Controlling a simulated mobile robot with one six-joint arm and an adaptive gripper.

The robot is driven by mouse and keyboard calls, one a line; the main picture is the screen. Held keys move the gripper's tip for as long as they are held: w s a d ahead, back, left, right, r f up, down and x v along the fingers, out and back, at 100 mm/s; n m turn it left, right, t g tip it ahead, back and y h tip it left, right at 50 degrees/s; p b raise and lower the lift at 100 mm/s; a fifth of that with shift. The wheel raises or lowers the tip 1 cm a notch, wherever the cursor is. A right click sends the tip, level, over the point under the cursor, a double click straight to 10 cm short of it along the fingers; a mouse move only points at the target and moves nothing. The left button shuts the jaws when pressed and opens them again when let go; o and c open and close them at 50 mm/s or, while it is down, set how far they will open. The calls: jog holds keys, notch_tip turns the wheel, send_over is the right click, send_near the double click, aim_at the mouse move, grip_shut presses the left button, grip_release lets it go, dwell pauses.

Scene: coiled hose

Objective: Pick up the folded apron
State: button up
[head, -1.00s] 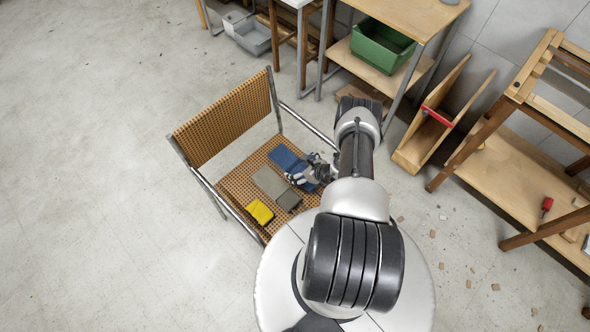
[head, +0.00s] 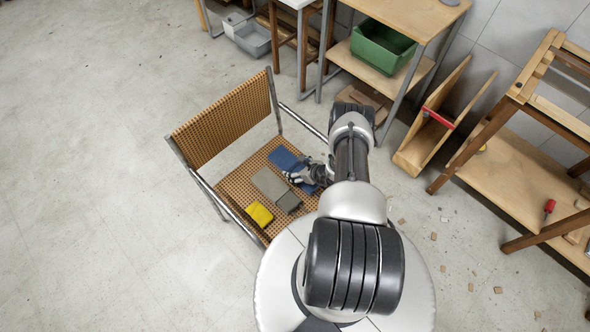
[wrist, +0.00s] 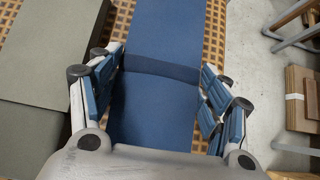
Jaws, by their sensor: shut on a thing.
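The folded apron, a blue flat folded cloth (head: 284,157), lies on the woven seat of the chair (head: 235,190), toward its back right. In the wrist view the blue cloth (wrist: 165,35) runs up the middle, with a fold line across it. My gripper (head: 300,177) is at the near end of the cloth. In the wrist view my gripper (wrist: 160,75) has its fingers on both sides of the cloth, shut on it. Part of the cloth is hidden under the gripper.
A grey-green folded item (head: 270,183), a dark grey one (head: 289,202) and a yellow one (head: 259,213) lie beside it on the seat. The chair's metal armrest (head: 303,121) runs close behind my arm. Shelving stands at right; floor at left is clear.

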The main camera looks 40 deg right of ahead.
jog(key=c, duration=0.4)
